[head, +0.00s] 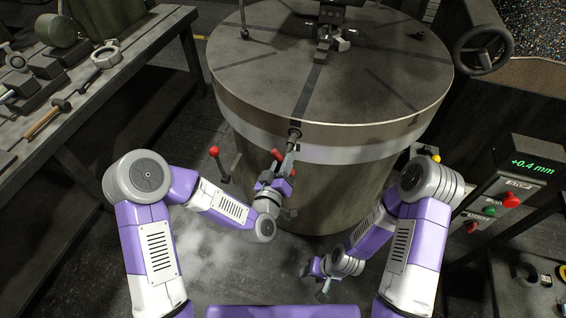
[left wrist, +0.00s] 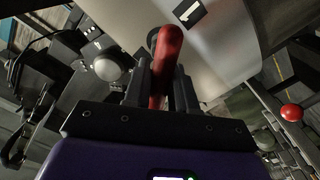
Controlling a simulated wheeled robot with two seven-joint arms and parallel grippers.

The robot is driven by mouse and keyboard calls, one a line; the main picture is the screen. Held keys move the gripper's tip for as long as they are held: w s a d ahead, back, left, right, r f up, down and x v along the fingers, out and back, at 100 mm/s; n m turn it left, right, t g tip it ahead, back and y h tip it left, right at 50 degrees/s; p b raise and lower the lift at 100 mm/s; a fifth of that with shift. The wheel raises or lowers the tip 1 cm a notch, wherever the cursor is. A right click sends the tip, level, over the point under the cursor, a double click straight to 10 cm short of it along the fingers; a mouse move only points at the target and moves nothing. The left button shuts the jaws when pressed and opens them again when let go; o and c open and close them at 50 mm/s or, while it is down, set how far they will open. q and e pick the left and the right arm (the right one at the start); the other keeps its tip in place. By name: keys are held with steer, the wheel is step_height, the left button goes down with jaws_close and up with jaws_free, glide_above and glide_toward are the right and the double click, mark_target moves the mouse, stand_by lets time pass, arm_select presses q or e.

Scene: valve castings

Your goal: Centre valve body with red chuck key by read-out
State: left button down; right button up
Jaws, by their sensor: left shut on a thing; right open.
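The red chuck key (head: 284,155) is at the near side of the big round chuck (head: 330,85). Its grey shank points at a socket in the chuck's rim; I cannot tell how deep it sits. My left gripper (head: 279,172) is shut on the red handle, which also shows between the fingers in the left wrist view (left wrist: 167,60). My right gripper (head: 322,280) is open and empty, low in front of the chuck. The read-out (head: 533,165) shows +0.4 mm in green. Dark metal parts stand on the chuck's far side, cut off by the top edge; I cannot make out the valve body.
A red-knobbed lever (head: 214,152) stands left of the key. A workbench (head: 75,105) with a hammer (head: 47,118) and castings is at left. A handwheel (head: 483,48) is at back right. A control box (head: 500,195) with red and green buttons stands at right.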

arm_select(q)
steer(key=shift+w, duration=0.2)
steer(key=shift+w+d, duration=0.3)
steer(key=shift+w, duration=0.35)
steer(key=shift+m+b, duration=0.75)
steer(key=shift+m, duration=0.35)
steer(key=shift+m+b, duration=0.3)
steer(key=shift+m, duration=0.2)
steer(key=shift+b+v, duration=0.6)
steer(key=shift+v, duration=1.4)
